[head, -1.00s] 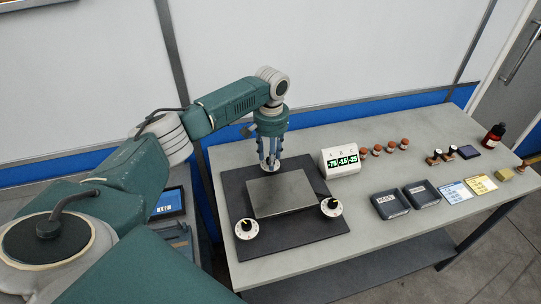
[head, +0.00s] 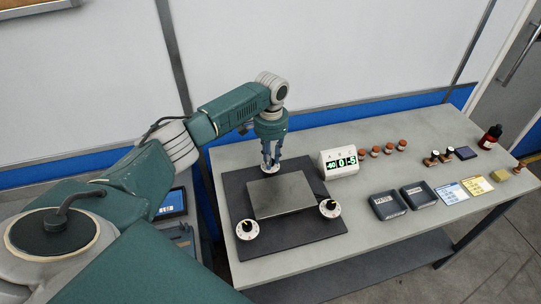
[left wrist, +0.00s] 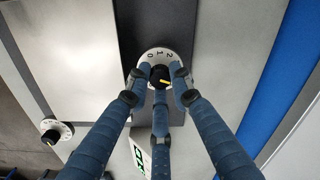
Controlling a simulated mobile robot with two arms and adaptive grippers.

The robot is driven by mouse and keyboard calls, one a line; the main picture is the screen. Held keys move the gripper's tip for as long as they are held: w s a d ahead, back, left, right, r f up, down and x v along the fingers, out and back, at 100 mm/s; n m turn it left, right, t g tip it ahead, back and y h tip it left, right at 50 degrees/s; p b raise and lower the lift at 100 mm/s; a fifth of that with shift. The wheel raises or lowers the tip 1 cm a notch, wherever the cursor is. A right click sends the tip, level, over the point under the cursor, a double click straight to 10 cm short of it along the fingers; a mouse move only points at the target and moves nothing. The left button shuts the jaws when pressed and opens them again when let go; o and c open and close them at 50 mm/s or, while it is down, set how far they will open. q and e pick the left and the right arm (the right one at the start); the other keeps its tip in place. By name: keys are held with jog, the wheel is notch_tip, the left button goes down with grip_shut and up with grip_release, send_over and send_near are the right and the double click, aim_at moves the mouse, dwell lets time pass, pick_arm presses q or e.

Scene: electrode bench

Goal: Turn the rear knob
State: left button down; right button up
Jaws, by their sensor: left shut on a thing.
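The rear knob (left wrist: 160,75) is black with a yellow mark, on a white numbered dial (left wrist: 150,55) at the back of the dark base plate (head: 237,190). My left gripper (head: 270,166) points down over it, its blue fingers closed around the knob; it also shows in the left wrist view (left wrist: 160,78). In the head view the fingers hide most of the rear knob. A white display box (head: 338,163) beside the plate reads about -80, 0 and -5 under A, B and C. My right gripper is not in view.
A grey metal plate (head: 282,196) lies mid-base. Two other knobs stand at its front left (head: 247,229) and right (head: 330,208). Black trays (head: 388,204), cards (head: 454,193), small jars (head: 376,151) and a dark bottle (head: 490,137) stand to the right.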

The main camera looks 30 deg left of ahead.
pick_arm(q)
jog(key=shift+w+r+m, duration=0.1)
jog(key=shift+r+m, duration=0.05)
jog(key=shift+m, duration=0.65)
jog(key=shift+p, duration=0.3)
jog(key=c, duration=1.5)
grip_release()
jog(key=shift+c, duration=0.2)
notch_tip(320, 180, up, 12)
